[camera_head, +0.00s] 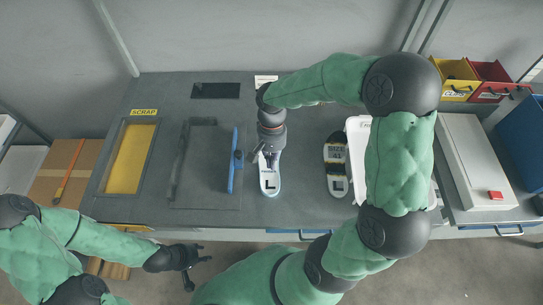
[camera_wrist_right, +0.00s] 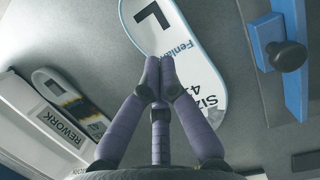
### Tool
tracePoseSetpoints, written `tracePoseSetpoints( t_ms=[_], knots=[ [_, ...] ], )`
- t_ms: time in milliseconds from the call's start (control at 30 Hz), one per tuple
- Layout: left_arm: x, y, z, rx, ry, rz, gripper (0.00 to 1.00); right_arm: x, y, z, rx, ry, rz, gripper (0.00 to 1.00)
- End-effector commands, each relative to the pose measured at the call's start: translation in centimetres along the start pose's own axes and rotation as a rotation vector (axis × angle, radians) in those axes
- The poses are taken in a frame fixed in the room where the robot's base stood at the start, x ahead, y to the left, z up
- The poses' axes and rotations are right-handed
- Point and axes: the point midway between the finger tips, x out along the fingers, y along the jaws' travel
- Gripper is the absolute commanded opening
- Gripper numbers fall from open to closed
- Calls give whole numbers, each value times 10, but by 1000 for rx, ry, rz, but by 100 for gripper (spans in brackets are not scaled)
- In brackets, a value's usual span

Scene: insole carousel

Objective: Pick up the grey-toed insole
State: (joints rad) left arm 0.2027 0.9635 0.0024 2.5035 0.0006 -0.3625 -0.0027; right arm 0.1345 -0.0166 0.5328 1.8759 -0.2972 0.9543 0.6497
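A pale insole with an "L" on its near end (camera_head: 270,186) lies on the grey bench beneath my right gripper (camera_head: 264,154). The right wrist view shows this insole (camera_wrist_right: 205,85) with black lettering and a blue edge, just beyond the fingertips. My right gripper (camera_wrist_right: 156,82) has its fingertips together, overlapping the insole; I cannot tell whether they touch it. A second insole (camera_head: 337,160), with a dark and yellowish band, lies to the right; it also shows in the wrist view (camera_wrist_right: 78,107). Which toe is grey is unclear. My left gripper (camera_head: 190,262) is open and empty before the bench.
A blue bar with a dark knob (camera_head: 233,160) stands left of the pale insole. A white REWORK tray (camera_head: 355,133) is partly hidden by my right arm. A yellow SCRAP opening (camera_head: 131,158) lies left. Yellow (camera_head: 455,78) and red (camera_head: 491,80) bins stand back right.

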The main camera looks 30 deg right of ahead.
Motion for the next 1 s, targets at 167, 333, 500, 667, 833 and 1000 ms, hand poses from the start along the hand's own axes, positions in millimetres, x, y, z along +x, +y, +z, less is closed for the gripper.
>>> tracePoseSetpoints(
  t_ms=[167,333,500,667,833,1000],
  knots=[
    [16,-6,0,0,0,0,40,38,0,-1,0,-1,2,0],
    [23,-8,-1,0,0,0,40,49,0,15,-2,3,-1,0],
    [28,-10,-1,0,0,0,40,52,0,32,-1,3,-1,0],
    [29,-10,-1,0,0,0,40,53,0,38,0,1,-1,0],
    [28,-10,-1,0,0,0,40,53,0,39,0,1,-1,0],
    [28,-10,-1,0,0,0,40,53,0,39,0,1,0,0]
  ],
)
